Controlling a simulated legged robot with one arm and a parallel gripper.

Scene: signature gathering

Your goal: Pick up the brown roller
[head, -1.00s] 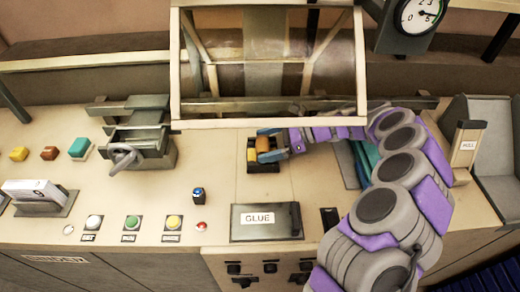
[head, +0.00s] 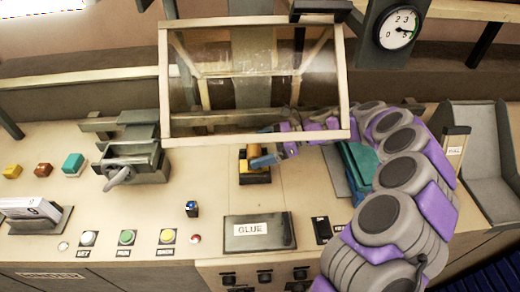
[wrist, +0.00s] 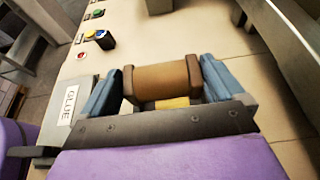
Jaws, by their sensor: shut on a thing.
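The brown roller (wrist: 162,80) sits between the two blue fingers of my gripper (wrist: 165,85) in the wrist view. The fingers are shut on its ends. In the head view my gripper (head: 264,160) is at the small black tray (head: 245,176), and the roller is mostly hidden behind the fingers there. A yellow piece (wrist: 172,103) shows below the roller in the wrist view; in the head view yellow shows in the tray. I cannot tell clearly how far the roller is above the tray.
A framed clear guard (head: 255,138) stands just behind the gripper. The GLUE box (head: 258,243) lies in front. A clamp with a handwheel (head: 125,165) is to the left, and teal blocks (head: 357,165) lie to the right beside my arm. Buttons line the front left.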

